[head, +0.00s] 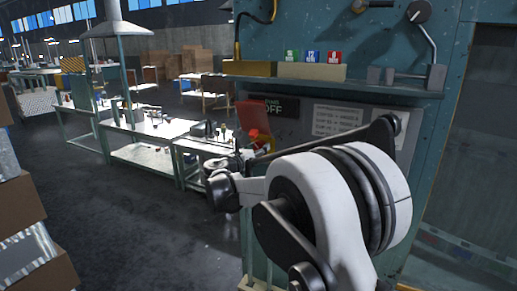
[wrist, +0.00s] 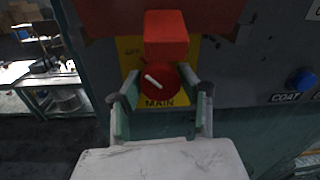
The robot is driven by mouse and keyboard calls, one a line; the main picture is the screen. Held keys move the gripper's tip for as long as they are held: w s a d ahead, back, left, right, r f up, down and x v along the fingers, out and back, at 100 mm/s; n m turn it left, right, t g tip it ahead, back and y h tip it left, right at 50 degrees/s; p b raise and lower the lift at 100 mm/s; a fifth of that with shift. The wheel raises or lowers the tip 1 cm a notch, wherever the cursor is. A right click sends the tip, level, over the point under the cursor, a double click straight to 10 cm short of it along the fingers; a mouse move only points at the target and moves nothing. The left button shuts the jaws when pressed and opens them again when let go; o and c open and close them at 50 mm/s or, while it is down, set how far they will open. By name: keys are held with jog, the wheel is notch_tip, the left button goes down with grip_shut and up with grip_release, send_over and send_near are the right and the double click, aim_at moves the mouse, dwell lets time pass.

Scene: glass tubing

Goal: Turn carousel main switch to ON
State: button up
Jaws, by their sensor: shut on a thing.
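The carousel main switch (wrist: 166,80) is a round red knob with a white mark slanting to the upper left. It sits on a yellow plate (wrist: 166,100) lettered OFF at the upper left and MAIN below. A red block (wrist: 166,34) stands just above the knob. My gripper (wrist: 160,81) has one finger on each side of the knob and is shut on it. In the head view the red knob (head: 254,136) shows at the panel, partly hidden by my arm. A dark display (head: 273,107) above it reads OFF.
A blue button (wrist: 301,80) labelled COAT is to the right in the wrist view. A shelf (head: 400,88) juts out above the panel. A raised red flap (head: 252,116) is beside the display. Benches (head: 140,152) stand left; open floor lies before them.

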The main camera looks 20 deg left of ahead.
jog(key=m+b, duration=0.3)
jog(key=shift+f+m, duration=0.15)
jog(key=shift+m, duration=0.15)
jog(key=m+b, duration=0.3)
jog(key=m, duration=0.2)
jog(key=shift+d+g, duration=0.1)
jog(key=shift+g, duration=0.2)
jog(key=m+b, duration=0.1)
jog(key=m, duration=0.3)
jog(key=shift+m+y+b, duration=0.3)
jog(key=shift+y+b, duration=0.05)
jog(key=shift+y, duration=0.05)
jog(key=shift+m+b, duration=0.6)
jog(key=shift+m, duration=1.4)
jog(key=o, duration=1.1)
jog(key=shift+o, duration=0.2)
jog(key=shift+r, duration=0.2)
